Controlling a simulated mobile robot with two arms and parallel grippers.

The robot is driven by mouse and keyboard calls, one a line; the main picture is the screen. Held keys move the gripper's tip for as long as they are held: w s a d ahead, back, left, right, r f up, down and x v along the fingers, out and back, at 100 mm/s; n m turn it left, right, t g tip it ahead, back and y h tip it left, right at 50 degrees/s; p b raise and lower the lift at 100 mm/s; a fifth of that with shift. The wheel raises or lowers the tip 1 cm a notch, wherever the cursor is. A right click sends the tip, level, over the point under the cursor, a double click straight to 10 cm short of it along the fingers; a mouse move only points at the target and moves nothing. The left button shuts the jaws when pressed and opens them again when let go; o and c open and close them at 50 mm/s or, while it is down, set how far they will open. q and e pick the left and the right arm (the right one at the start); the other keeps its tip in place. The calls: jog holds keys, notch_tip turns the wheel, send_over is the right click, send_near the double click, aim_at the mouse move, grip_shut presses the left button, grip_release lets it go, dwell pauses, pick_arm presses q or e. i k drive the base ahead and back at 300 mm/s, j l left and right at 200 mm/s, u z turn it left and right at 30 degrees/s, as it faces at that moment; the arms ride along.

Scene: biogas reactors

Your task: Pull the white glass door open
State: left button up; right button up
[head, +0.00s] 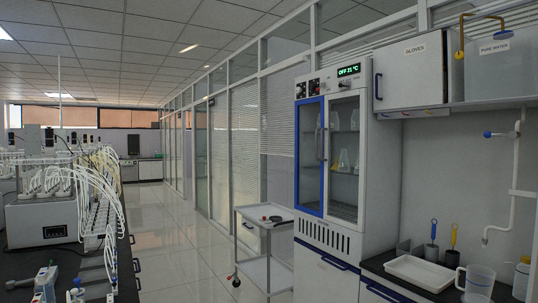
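A tall white cabinet (376,180) stands right of the middle, with a green "OFF 21 °C" display at its top. It has two glass doors side by side. The white-framed glass door (343,210) is on the right and looks shut. The blue-framed glass door (309,160) is on the left and also looks shut. Dark upright handles (319,144) show near where the two doors meet. Flasks show behind the white door's glass. Neither of my grippers is in view.
A white trolley (270,260) stands left of the cabinet. On the right, a counter (385,264) holds a white tray (421,272) and a clear jug (477,284). A GLOVES cupboard (412,75) hangs above. A tube-covered bench (75,260) lines the left; the aisle floor (180,240) is free.

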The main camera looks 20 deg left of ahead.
aim_at(360, 226)
jog(key=u, duration=0.25)
jog(key=i, duration=1)
jog(key=i+u, duration=0.2)
jog(key=i, duration=0.45)
jog(key=i+l+u, duration=0.2)
jog(key=i, duration=0.4)
jog(key=i+u, duration=0.25)
jog(key=i, duration=0.4)
jog(key=i+j+z, duration=0.3)
jog(key=i, duration=0.2)
jog(key=i+j+z, duration=0.3)
jog(key=i, duration=0.2)
